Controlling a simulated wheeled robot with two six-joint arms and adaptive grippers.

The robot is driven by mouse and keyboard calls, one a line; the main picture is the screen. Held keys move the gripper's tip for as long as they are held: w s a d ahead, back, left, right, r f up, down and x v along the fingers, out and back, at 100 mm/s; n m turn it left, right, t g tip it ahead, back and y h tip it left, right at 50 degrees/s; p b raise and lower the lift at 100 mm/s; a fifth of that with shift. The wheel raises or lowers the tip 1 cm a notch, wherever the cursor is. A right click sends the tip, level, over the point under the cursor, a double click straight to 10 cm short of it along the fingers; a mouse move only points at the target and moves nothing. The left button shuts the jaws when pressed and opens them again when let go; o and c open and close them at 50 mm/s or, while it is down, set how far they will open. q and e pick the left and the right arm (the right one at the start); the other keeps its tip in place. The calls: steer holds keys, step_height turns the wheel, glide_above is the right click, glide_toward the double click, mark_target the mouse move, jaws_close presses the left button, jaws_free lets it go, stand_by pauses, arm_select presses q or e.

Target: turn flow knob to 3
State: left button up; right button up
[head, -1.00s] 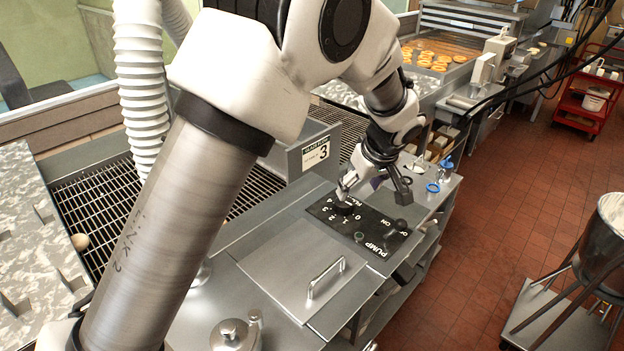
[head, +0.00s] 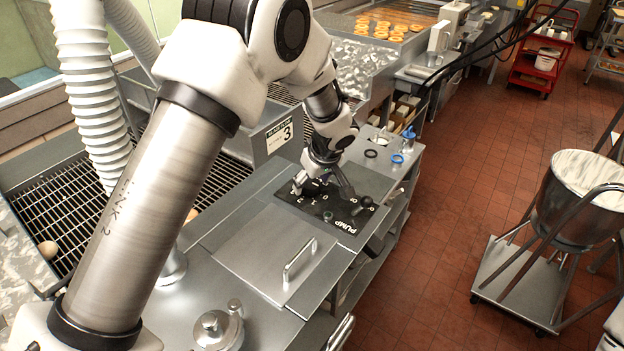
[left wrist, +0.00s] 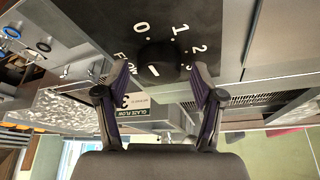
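The black control panel (head: 337,219) lies on the steel counter, with white numbers and the word PUMP. In the left wrist view the round black flow knob (left wrist: 157,57) has 0, 1 and 2 readable around it; further marks are partly covered by a finger. A short white line shows on the knob's lower side; I cannot tell which number it indicates. My left gripper (head: 322,188) is low over the panel, and hides most of the knob in the head view. In the left wrist view its open fingers (left wrist: 159,76) stand either side of the knob, with visible gaps. My right gripper is not seen.
A pump lever (head: 364,203) stands on the panel close to the left gripper. A steel lid with a handle (head: 299,262) is in front of the panel. Blue and dark rings (head: 397,159) lie further along the counter.

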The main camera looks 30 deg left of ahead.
arm_select(q)
steer(key=shift+d, duration=0.1)
steer(key=c, duration=0.8)
